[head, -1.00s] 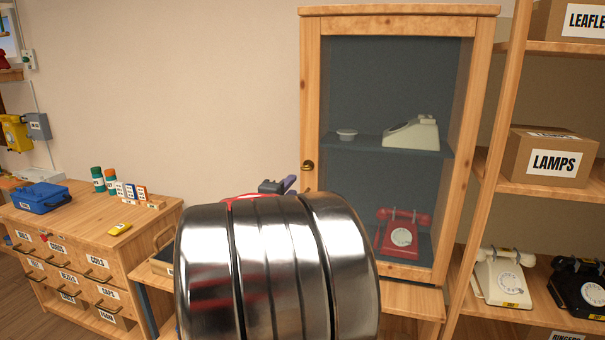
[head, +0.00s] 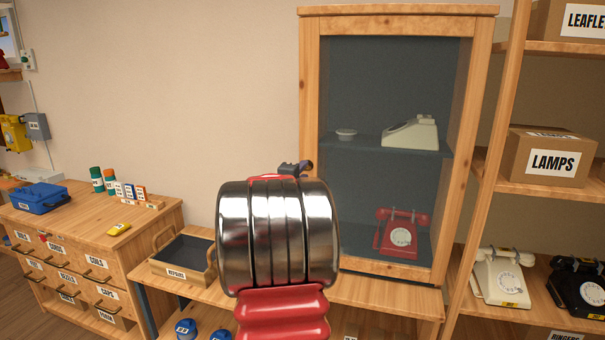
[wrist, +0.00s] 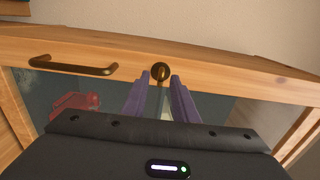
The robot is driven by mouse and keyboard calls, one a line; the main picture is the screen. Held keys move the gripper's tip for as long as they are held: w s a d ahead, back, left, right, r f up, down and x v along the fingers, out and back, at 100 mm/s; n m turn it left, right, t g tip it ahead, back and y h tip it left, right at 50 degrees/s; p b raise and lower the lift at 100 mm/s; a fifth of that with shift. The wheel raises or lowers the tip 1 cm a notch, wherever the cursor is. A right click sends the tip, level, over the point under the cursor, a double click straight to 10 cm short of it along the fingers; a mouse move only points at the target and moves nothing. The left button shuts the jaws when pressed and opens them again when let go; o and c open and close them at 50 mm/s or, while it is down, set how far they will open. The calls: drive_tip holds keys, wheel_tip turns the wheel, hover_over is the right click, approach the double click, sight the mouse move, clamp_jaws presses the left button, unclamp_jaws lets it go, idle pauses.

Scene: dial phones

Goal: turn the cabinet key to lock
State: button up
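The cabinet (head: 400,11) stands upright against the wall, with a pale wooden frame and a glass door that looks shut. In the wrist view, the brass key (wrist: 160,72) sits in the door's wooden frame, near the middle of the picture. My gripper (wrist: 160,77) has two purple fingers, parted, with their tips on either side of the key. A gap shows between each fingertip and the key. In the head view my gripper (head: 296,168) is at the door's left frame, and it and my arm cover the key or most of it.
A brass bar handle (wrist: 75,66) is on the same frame, left of the key in the wrist view. A red phone (head: 403,232) and a cream phone (head: 410,133) stand behind the glass. A grey-lined tray (head: 186,255) sits on the bench left of my arm.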

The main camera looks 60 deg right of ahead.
drive_tip(key=shift+d, duration=0.45)
clamp_jaws()
idle(0.4)
